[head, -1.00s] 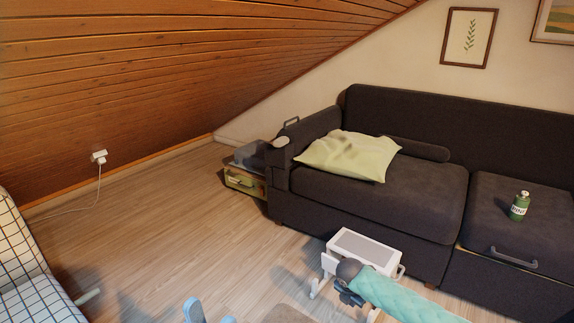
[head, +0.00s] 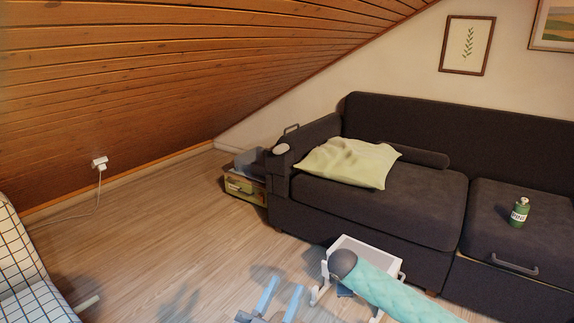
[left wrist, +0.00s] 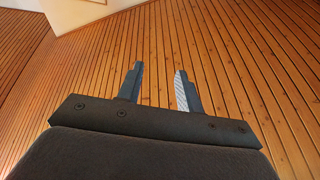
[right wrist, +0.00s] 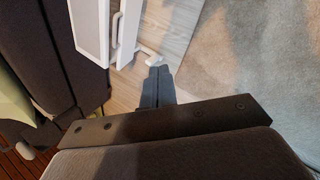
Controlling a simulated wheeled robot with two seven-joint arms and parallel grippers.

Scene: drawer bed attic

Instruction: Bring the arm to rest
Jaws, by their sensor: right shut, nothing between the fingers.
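My left gripper (head: 279,295) shows at the bottom of the head view, low in front of the wooden floor, with its two light-blue fingers apart. In the left wrist view the left gripper (left wrist: 159,75) is open and empty, with the wood-panelled slope beyond it. In the right wrist view my right gripper (right wrist: 157,75) has its fingers together with nothing between them. It points toward the floor beside a white furniture piece. In the head view I cannot make out the right fingers clearly.
A dark sofa (head: 390,205) with a pale cushion (head: 345,163) and a green bottle (head: 520,212) stands at the right. A white low table (head: 350,246) is in front. A checked seat (head: 30,285) is at the left. Open floor (head: 150,230) lies between.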

